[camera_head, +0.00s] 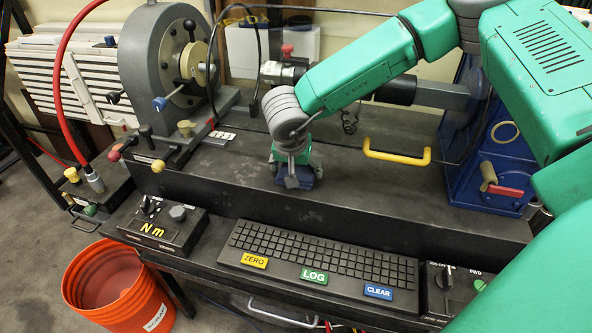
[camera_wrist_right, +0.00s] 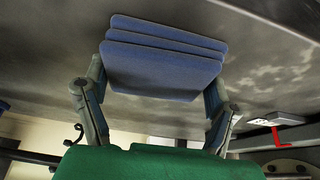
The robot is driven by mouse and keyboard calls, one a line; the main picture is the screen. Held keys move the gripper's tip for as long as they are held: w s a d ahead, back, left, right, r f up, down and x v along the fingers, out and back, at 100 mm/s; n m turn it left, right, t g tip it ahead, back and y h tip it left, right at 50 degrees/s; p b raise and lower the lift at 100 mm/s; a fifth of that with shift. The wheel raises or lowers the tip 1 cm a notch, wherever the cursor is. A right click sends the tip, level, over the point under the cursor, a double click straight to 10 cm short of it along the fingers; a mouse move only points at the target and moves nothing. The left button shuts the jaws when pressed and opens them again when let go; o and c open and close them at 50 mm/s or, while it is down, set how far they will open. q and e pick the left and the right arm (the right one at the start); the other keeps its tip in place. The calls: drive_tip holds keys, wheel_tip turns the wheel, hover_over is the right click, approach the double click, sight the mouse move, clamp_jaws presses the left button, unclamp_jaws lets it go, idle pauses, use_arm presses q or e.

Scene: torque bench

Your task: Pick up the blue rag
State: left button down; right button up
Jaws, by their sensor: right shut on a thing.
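The blue rag (camera_head: 308,178) is a folded stack of flat layers at the middle of the dark bench top, mostly hidden behind my right gripper (camera_head: 292,177) in the head view. In the right wrist view, the rag (camera_wrist_right: 163,65) fills the space between the two fingers of the right gripper (camera_wrist_right: 156,82), one finger at each side. The gripper is shut on the rag. I cannot tell whether the rag still touches the bench. My left gripper is not in view.
A yellow handle (camera_head: 396,157) stands right of the rag, and a grey machine (camera_head: 147,60) stands at the left. A keyboard (camera_head: 330,262) with ZERO, LOG and CLEAR labels lies in front, lower down. An orange bucket (camera_head: 112,284) is on the floor.

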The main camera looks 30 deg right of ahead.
drive_tip(key=s+a+b, duration=0.1)
drive_tip(key=s+a, duration=1.1)
drive_tip(key=a, duration=0.1)
drive_tip(key=shift+s, duration=0.15)
drive_tip(key=shift+a+r, duration=0.1)
